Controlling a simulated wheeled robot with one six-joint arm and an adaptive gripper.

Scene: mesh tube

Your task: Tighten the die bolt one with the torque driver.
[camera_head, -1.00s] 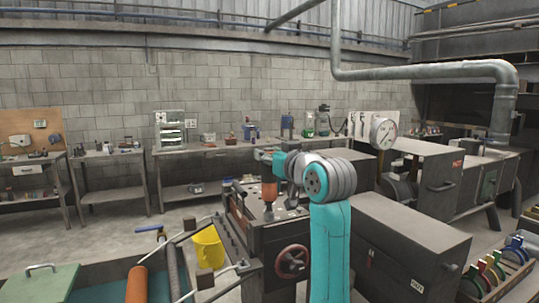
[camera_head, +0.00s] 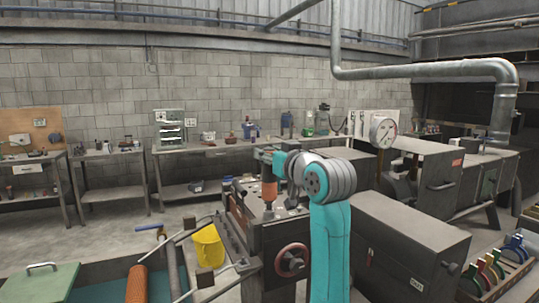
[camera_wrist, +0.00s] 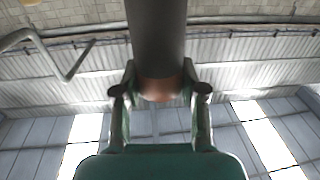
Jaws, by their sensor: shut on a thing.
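The torque driver (camera_head: 269,189) stands about upright over the machine's top plate, with an orange body in the head view. My gripper (camera_head: 277,163) is shut on its upper part. In the wrist view the two fingers of my gripper (camera_wrist: 160,88) press on both sides of the driver (camera_wrist: 158,35), which shows dark with an orange-brown end. The driver's lower end is close to the top plate (camera_head: 284,214). I cannot tell whether it touches a bolt. Die bolt one cannot be made out; small dark spots show on the plate near the driver.
The machine has a red handwheel (camera_head: 292,260) at its front. A big grey box (camera_head: 410,245) lies to the right. Benches (camera_head: 205,148) line the back wall. A pressure gauge (camera_head: 383,131) stands behind my arm.

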